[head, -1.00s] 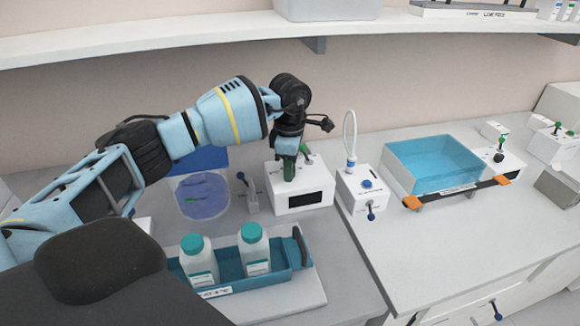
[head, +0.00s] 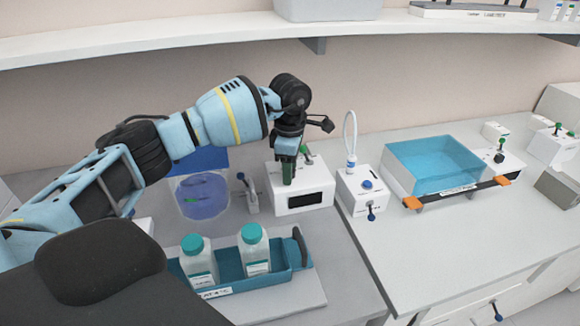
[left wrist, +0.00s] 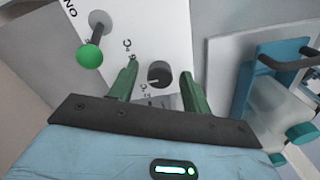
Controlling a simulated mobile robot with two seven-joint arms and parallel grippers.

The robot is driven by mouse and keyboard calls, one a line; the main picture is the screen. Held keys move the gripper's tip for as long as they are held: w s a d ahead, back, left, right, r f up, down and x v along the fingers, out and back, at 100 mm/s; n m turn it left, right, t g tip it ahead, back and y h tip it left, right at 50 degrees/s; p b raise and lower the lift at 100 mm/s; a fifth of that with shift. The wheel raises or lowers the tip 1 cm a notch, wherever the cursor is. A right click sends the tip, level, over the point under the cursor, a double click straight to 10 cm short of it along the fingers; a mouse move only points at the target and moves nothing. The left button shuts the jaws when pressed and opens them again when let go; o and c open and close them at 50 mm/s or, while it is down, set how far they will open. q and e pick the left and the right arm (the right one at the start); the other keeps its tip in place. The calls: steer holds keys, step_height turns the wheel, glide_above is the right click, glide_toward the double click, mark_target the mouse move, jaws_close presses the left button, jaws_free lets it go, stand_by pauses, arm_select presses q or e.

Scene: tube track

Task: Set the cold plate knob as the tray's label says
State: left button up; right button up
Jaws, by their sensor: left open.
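The cold plate unit is a white box (head: 303,197) with a dark front panel, near the wall in the head view. In the left wrist view its face carries a round black knob (left wrist: 160,73) with a pale pointer mark and printed °C markings, partly hidden. My left gripper (left wrist: 159,72) has green fingers, open, one on each side of the knob; I cannot tell whether they touch it. In the head view the gripper (head: 289,171) points down over the box. The teal tray (head: 283,276) holds two teal-capped bottles; its front label (head: 215,293) is too small to read surely. My right gripper is not in view.
A green-ball lever (left wrist: 89,56) stands beside the knob. A white device with a blue knob (head: 362,189) stands right of the box, and a blue-lever stand (head: 249,196) left. A blue water bath (head: 433,168) is farther right. A shelf (head: 200,42) runs above.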

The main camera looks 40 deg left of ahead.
arm_select(q)
step_height(320, 180, up, 8)
steer(key=shift+f, duration=0.1)
stand_by(0.4)
steer(key=shift+d+f, duration=0.1)
stand_by(0.4)
